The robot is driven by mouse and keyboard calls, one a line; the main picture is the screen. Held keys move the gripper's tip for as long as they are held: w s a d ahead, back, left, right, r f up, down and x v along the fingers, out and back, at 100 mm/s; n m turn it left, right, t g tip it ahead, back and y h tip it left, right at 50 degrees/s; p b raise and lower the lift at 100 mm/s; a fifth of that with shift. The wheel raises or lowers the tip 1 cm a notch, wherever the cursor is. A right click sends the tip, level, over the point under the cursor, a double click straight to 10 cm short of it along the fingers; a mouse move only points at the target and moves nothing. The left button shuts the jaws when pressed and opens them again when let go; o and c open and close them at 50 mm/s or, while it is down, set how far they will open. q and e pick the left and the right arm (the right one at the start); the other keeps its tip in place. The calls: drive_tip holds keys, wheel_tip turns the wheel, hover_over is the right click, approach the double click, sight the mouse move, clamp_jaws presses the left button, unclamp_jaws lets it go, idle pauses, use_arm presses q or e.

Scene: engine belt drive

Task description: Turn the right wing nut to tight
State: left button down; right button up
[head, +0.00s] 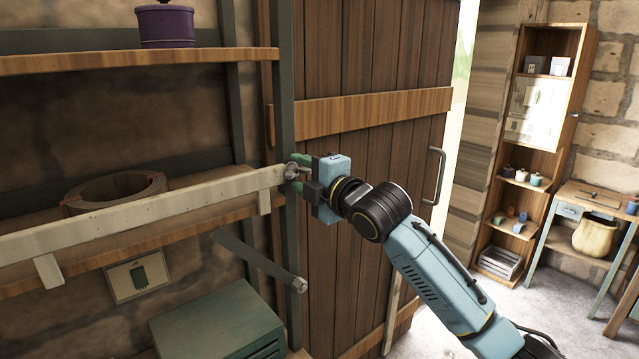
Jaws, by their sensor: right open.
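The right wing nut (291,171) is a small grey metal piece at the right end of a long pale bar (150,212), by a dark green upright post (287,100). My right gripper (298,173) is at the wing nut, with its jaws open, one finger above and one below it. The fingers partly hide the nut, so I cannot tell whether they touch it or how its wings are turned. My left gripper is not in view.
Behind my right arm is a brown plank door (370,60) with a metal handle (434,175). A dark green brace (258,262) sticks out below the bar. A green box (215,318) stands lower left. A purple pot (165,25) sits on the upper shelf (110,60).

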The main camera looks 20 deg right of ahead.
drive_tip(key=b+v, duration=0.3)
drive_tip(key=v, duration=1)
